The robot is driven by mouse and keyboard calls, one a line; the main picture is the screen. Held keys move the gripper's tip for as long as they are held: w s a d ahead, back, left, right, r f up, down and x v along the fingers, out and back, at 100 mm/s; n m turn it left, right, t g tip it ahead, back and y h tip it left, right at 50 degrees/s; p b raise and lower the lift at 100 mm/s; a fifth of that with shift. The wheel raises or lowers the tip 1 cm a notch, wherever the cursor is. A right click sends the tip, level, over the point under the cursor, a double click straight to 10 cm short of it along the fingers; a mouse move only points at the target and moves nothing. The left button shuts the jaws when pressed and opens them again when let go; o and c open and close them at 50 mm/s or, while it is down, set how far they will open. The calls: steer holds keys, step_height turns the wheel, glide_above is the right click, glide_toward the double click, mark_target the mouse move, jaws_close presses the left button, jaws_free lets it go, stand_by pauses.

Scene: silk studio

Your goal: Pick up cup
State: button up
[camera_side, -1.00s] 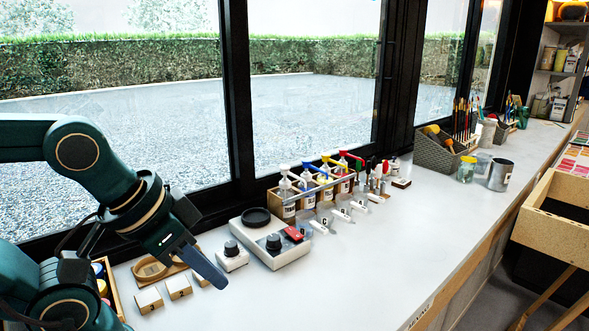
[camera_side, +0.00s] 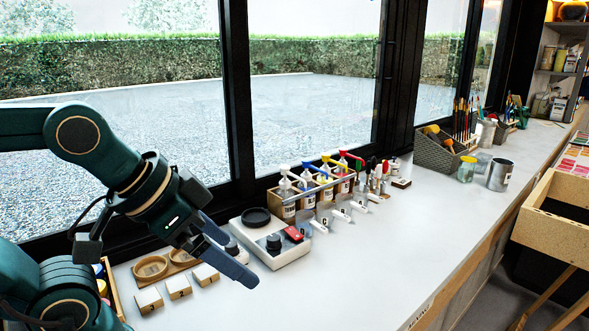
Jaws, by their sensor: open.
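A grey metal cup (camera_side: 500,175) with a pale label stands upright on the white counter at the right. Several small clear vessels with letter labels, one marked C (camera_side: 321,224), sit in front of the pump bottles; I cannot tell if these are cups.
A white device (camera_side: 290,255) with a black dish and knob stands right of my gripper. Pump bottles (camera_side: 288,197) sit in a wooden rack behind. Numbered wooden blocks (camera_side: 179,287) lie to the left. The front counter is clear.

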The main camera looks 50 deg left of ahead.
steer(key=w+a+r+m+t, duration=0.15)
steer(key=w+r, duration=0.35)
steer(key=w, duration=0.6)
steer(key=n+g, duration=0.1)
steer(key=g, duration=0.1)
glide_above(317, 225)
steer(key=s, duration=0.3)
step_height(317, 225, down, 16)
steer(key=shift+y, duration=0.4)
steer(key=shift+x, duration=2)
steer(key=shift+d, duration=0.15)
steer(key=c, duration=1.2)
steer(key=shift+r, duration=0.1)
steer(key=shift+c, duration=0.2)
